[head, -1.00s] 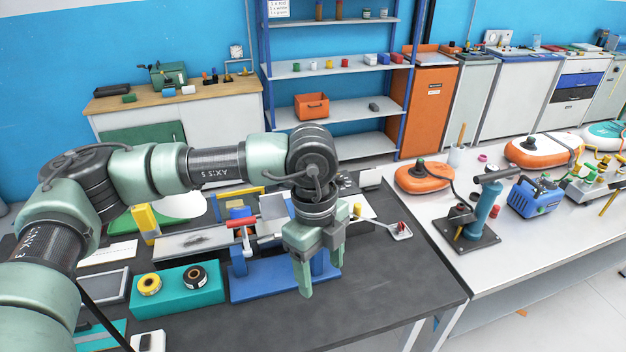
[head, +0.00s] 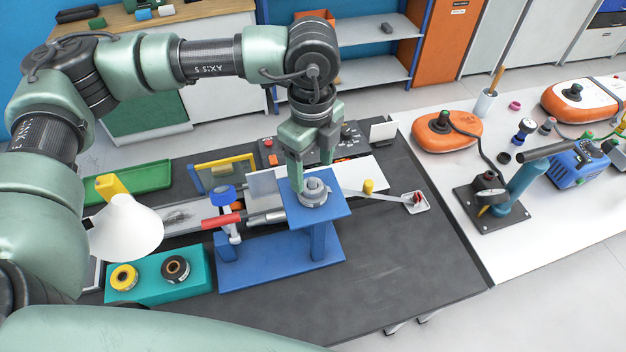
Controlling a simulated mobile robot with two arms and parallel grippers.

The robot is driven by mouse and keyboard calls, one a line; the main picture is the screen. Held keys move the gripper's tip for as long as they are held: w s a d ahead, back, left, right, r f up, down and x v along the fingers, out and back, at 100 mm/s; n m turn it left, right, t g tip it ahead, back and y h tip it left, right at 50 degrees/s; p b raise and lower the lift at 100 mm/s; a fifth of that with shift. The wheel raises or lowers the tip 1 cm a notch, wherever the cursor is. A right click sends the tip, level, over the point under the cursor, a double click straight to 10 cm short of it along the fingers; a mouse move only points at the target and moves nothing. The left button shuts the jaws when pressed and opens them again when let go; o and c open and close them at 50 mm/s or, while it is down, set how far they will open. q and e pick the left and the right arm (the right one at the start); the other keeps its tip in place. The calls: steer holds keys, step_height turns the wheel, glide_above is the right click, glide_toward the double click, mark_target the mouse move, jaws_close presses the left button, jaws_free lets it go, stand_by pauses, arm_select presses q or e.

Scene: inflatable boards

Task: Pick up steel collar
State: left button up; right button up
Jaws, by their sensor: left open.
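A grey steel collar (head: 314,193), a stepped round piece with a flange, sits on the small raised top of a blue stand (head: 280,264). My left gripper (head: 312,170) points down just above and behind the collar in the head view. Its jaws are open, one finger near the collar's left side and the other farther right. I cannot tell whether the fingertips touch the collar or how far they reach down around it. My right gripper is not in view.
A red-handled tool (head: 222,220) lies left of the collar, by the blue stand. A teal block (head: 190,289) holds yellow and black rolls. A white lamp shade (head: 125,229) stands at left. The dark bench top (head: 400,260) is clear on the right.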

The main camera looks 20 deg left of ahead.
mark_target(312, 179)
arm_select(q)
steer(key=shift+s+f, duration=0.15)
steer(key=shift+f, duration=0.45)
steer(key=f, duration=0.1)
steer(key=w+f, duration=0.1)
steer(key=shift+a+f, duration=0.15)
steer(key=shift+f, duration=0.2)
steer(key=shift+w+f+b, duration=0.15)
steer(key=shift+f+b, duration=0.1)
steer(key=shift+f, duration=0.3)
steer(key=shift+w+f+b, duration=0.15)
steer(key=shift+f+b, duration=0.1)
steer(key=shift+f, duration=0.25)
steer(key=shift+s, duration=0.1)
steer(key=shift+r, duration=0.1)
steer(key=c, duration=1.4)
jaws_close()
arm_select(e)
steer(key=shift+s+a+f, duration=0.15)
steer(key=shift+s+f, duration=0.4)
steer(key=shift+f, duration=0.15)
